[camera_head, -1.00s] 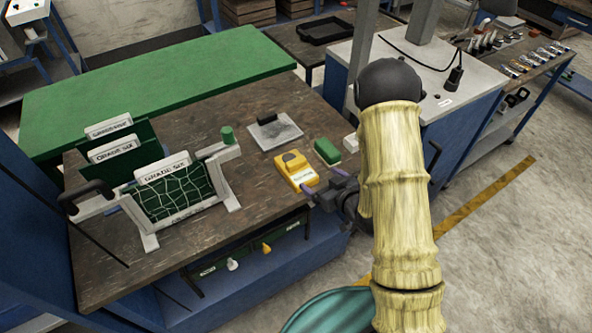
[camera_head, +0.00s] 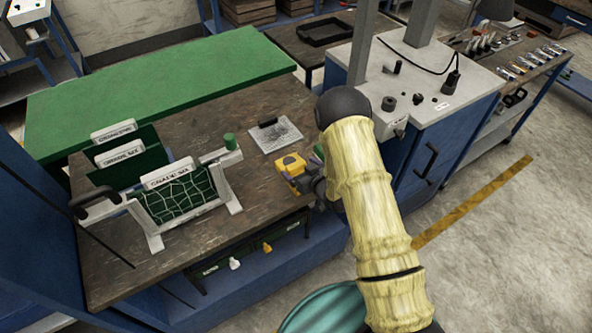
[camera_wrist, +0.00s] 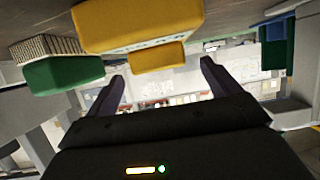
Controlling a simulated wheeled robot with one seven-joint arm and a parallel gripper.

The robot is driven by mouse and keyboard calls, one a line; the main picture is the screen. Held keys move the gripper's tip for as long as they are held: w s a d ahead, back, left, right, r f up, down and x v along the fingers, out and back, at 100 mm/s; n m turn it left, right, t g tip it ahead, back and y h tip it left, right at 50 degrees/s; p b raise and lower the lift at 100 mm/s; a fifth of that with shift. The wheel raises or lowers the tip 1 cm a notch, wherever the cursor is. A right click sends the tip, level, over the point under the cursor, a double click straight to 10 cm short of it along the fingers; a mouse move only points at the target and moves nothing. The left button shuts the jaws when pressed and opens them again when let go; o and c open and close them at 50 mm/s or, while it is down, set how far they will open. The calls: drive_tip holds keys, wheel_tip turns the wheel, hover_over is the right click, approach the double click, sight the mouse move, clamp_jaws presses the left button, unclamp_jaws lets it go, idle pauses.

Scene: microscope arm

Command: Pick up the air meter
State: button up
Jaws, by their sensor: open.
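The yellow device with a pale label, which I take to be the air meter, stands near the right edge of the brown table in the head view (camera_head: 292,165). My gripper (camera_head: 312,172) is close at its right side, and my arm covers part of that spot. In the wrist view the yellow air meter (camera_wrist: 135,22) fills the upper middle, with a smaller yellow part jutting down. My gripper (camera_wrist: 162,72) is open, its two dark fingers spread below the meter, with the jutting part between their tips in the picture. I cannot tell whether they touch it.
A green block (camera_wrist: 65,75) lies left of the meter in the wrist view. A grey plate (camera_head: 277,135) lies behind the meter. A white rack with a green net (camera_head: 180,195) stands at left. A white-topped cabinet (camera_head: 440,115) stands at right.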

sight(296, 164)
drive_tip(key=shift+w+f, duration=0.1)
drive_tip(key=shift+w, duration=0.1)
drive_tip(key=shift+s+a, duration=0.15)
drive_tip(key=shift+s, duration=0.05)
drive_tip(key=p+x, duration=0.2)
drive_tip(key=x, duration=0.2)
drive_tip(key=shift+w+p, duration=0.25)
drive_tip(key=shift+p, duration=0.05)
drive_tip(key=shift+w+a+f, duration=0.1)
drive_tip(key=shift+w+a, duration=0.1)
drive_tip(key=shift+w, duration=0.15)
drive_tip(key=shift+c, duration=0.2)
drive_tip(key=c, duration=1.2)
drive_tip(key=shift+r+b, duration=1.5)
drive_tip(key=shift+r, duration=3.55)
